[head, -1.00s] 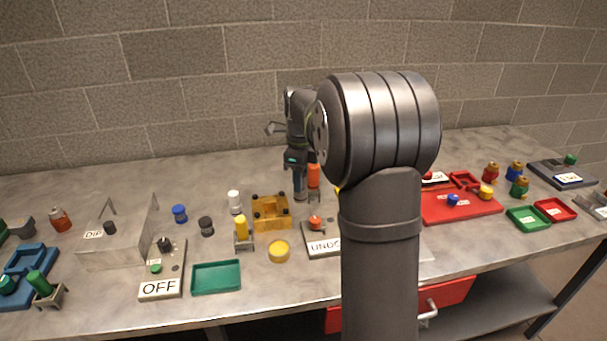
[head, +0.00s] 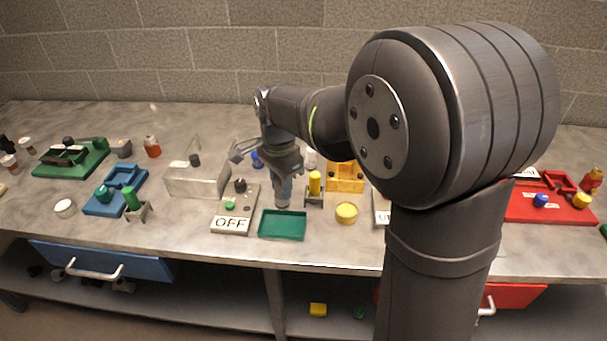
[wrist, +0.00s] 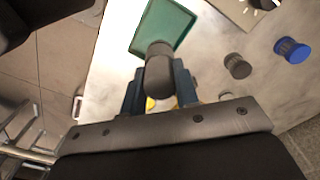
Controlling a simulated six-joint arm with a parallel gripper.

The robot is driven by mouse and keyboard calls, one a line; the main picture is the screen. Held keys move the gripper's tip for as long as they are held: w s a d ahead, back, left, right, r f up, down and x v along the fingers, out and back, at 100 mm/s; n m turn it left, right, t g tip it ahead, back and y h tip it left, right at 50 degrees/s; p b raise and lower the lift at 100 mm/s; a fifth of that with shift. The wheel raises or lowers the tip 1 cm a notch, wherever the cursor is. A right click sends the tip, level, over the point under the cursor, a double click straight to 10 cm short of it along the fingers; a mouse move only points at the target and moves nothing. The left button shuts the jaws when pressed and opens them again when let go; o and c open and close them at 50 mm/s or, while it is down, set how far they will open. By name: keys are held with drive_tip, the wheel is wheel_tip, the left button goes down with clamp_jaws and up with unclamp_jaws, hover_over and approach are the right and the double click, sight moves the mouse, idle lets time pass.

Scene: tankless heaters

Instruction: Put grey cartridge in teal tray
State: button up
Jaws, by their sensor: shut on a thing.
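The dark grey cartridge (wrist: 158,70) is held between the two bluish fingers of my gripper (wrist: 159,84) in the wrist view. My gripper is shut on it. The teal tray (wrist: 176,18) lies just beyond the cartridge in the wrist view, and the cartridge's end overlaps the tray's near edge in the picture. In the head view the teal tray (head: 283,236) is on the bench near its front edge and looks empty. My gripper (head: 283,198) points down just behind it there. The cartridge is hard to make out in the head view.
A panel marked OFF (head: 231,223) stands left of the tray. A yellow cylinder on a stand (head: 315,183) and a yellow round piece (head: 346,212) are to its right. A clear-walled box (head: 195,181) is further left. A black cylinder (wrist: 237,66) and blue cylinder (wrist: 292,50) stand nearby.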

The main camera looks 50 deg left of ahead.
sight(281, 208)
drive_tip(key=shift+s+f, duration=0.25)
drive_tip(key=shift+f, duration=3.15)
drive_tip(key=shift+f, duration=0.6)
drive_tip(key=o, duration=1.1)
drive_tip(key=shift+r, duration=0.1)
wheel_tip(281, 208, up, 17)
drive_tip(key=shift+r, duration=0.15)
